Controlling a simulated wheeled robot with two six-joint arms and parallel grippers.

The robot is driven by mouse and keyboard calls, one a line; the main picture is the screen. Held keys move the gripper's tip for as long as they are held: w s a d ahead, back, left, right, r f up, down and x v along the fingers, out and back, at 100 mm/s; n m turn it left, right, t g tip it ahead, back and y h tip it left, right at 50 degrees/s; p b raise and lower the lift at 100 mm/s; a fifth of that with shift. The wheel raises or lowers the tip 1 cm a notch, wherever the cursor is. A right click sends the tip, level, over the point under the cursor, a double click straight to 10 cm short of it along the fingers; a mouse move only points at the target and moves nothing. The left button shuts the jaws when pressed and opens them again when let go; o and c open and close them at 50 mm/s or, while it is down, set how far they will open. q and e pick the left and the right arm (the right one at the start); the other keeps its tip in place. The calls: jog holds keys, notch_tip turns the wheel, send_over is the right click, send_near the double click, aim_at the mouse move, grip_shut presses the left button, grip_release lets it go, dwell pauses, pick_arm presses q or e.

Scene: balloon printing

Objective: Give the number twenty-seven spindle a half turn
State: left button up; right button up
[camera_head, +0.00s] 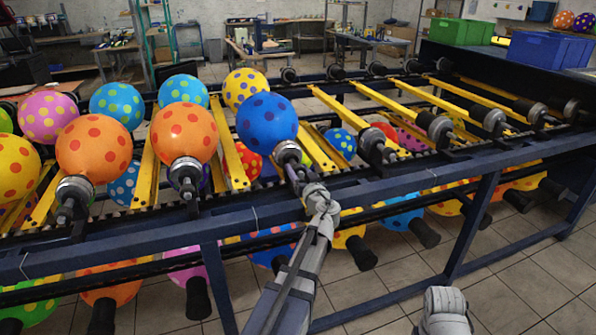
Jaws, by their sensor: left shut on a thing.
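A row of spindles runs along the machine's front edge. My left gripper is shut on the near end of this spindle (290,160), just below the balloon. No number shows on it, so I cannot tell whether it is number twenty-seven. The fingertips partly hide the spindle's end. Part of my right arm (446,310) shows at the bottom right; its gripper cannot be made out.
Orange balloons with red dots (185,131) sit on spindles to the left. Bare spindles (376,147) stand to the right. A blue frame rail (400,188) runs across the front, with more balloons hanging below. Green (460,31) and blue (548,50) crates stand at the back right.

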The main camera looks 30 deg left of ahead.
pick_arm(q)
grip_shut()
jog(key=shift+m, duration=0.3)
jog(key=m, duration=0.6)
jog(key=shift+m, duration=0.3)
jog(key=m, duration=1)
jog(key=shift+f, duration=0.1)
jog(key=shift+m, duration=0.4)
